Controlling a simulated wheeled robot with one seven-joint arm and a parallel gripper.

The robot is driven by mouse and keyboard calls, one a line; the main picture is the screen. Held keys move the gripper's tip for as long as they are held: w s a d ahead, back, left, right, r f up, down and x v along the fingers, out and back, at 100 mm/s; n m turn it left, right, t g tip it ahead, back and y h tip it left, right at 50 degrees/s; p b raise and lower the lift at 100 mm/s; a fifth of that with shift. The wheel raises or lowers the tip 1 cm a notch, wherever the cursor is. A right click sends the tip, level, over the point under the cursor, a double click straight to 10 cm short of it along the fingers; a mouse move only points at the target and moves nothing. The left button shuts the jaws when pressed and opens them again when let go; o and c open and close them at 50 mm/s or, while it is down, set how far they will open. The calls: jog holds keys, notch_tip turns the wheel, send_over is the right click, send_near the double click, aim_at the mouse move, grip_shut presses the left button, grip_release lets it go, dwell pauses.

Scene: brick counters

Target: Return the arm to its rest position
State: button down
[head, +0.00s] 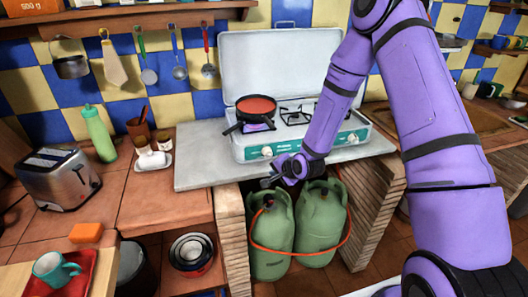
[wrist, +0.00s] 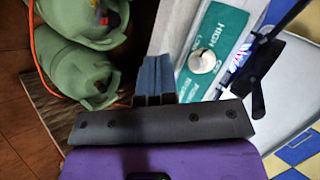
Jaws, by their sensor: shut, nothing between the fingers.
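My purple arm reaches in from the right in the head view and bends down in front of the stove. My gripper (head: 272,180) is at the front edge of the grey counter slab, just above the green gas bottles. In the wrist view my gripper (wrist: 155,75) shows its two dark fingers together with nothing between them. The white camping stove (head: 240,149) with a teal front panel stands behind the gripper, its lid up. A stove knob (wrist: 202,61) shows close by in the wrist view.
A pan (head: 256,106) with red contents sits on the left burner. Two gas bottles (head: 271,240) stand below the slab, ringed by an orange hose. A toaster (head: 59,178), a green bottle (head: 99,133) and a red tray (head: 82,262) with a teal cup (head: 54,268) are at left.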

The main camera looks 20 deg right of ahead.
jog(key=s+d+r+n+g+h, duration=0.1)
jog(key=s+d+r+n, duration=0.15)
jog(key=r, duration=0.65)
jog(key=s+d+r+n+h, duration=0.15)
jog(key=s+r, duration=0.25)
jog(key=r, duration=0.5)
jog(key=s+d+r+n+g+h, duration=0.1)
jog(key=s+d+r+n, duration=0.15)
jog(key=r, duration=0.55)
jog(key=s+r+n, duration=0.1)
jog(key=s+r, duration=0.3)
jog(key=s, duration=0.4)
jog(key=s+r+n+g, duration=0.1)
jog(key=s+r, duration=0.3)
jog(key=s, duration=0.5)
jog(key=s+r+n, duration=0.2)
jog(key=s+r, duration=0.3)
jog(key=s, duration=0.4)
jog(key=shift+s+d+g, duration=0.2)
jog(key=shift+d+g, duration=0.2)
jog(key=shift+n, duration=0.25)
